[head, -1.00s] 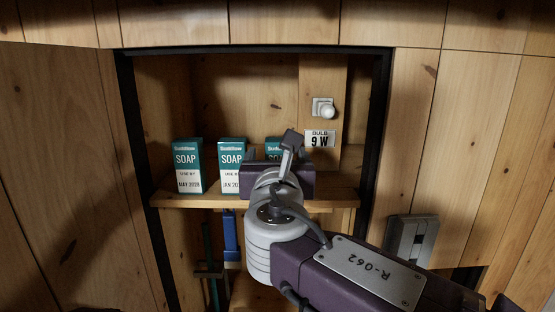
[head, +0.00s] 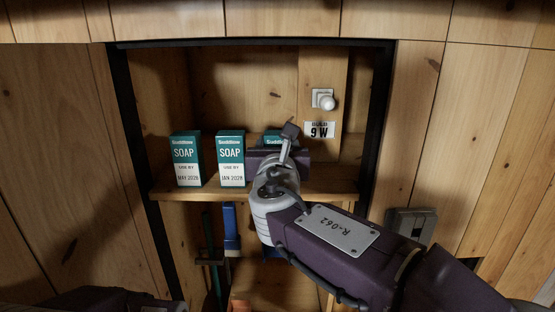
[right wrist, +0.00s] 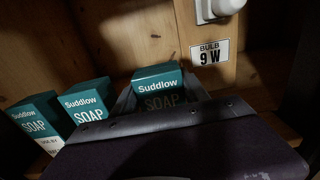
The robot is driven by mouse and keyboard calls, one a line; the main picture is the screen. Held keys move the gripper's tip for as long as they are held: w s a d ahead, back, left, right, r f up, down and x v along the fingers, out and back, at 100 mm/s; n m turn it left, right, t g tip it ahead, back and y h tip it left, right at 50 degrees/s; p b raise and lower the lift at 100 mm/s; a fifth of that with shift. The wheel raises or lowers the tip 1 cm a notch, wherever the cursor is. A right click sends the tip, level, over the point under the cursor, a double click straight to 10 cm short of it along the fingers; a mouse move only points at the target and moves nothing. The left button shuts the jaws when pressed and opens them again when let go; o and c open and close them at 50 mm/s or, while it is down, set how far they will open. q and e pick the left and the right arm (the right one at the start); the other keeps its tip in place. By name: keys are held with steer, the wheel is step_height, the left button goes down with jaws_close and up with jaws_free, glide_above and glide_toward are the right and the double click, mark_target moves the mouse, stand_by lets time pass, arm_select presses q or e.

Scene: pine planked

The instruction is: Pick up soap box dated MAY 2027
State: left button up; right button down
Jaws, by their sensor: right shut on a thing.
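Three teal-and-white soap boxes stand in a row on the shelf. The left box (head: 186,160) reads what looks like MAY 2028, and the middle box (head: 231,160) reads JAN 2028. The right box (head: 276,137) is mostly hidden behind my right gripper, so its date cannot be read; its teal top and front also show in the right wrist view (right wrist: 158,84). My right gripper (right wrist: 161,98) has its fingers on both sides of this right box and is shut on it. The box looks upright. My left gripper is not in view.
The wooden shelf (head: 205,194) sits in a black-framed niche. A white bulb (head: 325,101) and a "BULB 9 W" label (head: 320,130) are on a wooden post right of the boxes. A grey wall fixture (head: 410,223) is at right.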

mark_target(277, 133)
steer(key=shift+r, duration=0.55)
step_height(277, 133, up, 3)
steer(key=shift+r+p, duration=0.1)
steer(key=shift+p, duration=0.45)
steer(key=s+d+r, duration=0.6)
steer(key=d, duration=0.3)
steer(key=shift+s+d+r, duration=0.15)
steer(key=shift+s+r, duration=0.2)
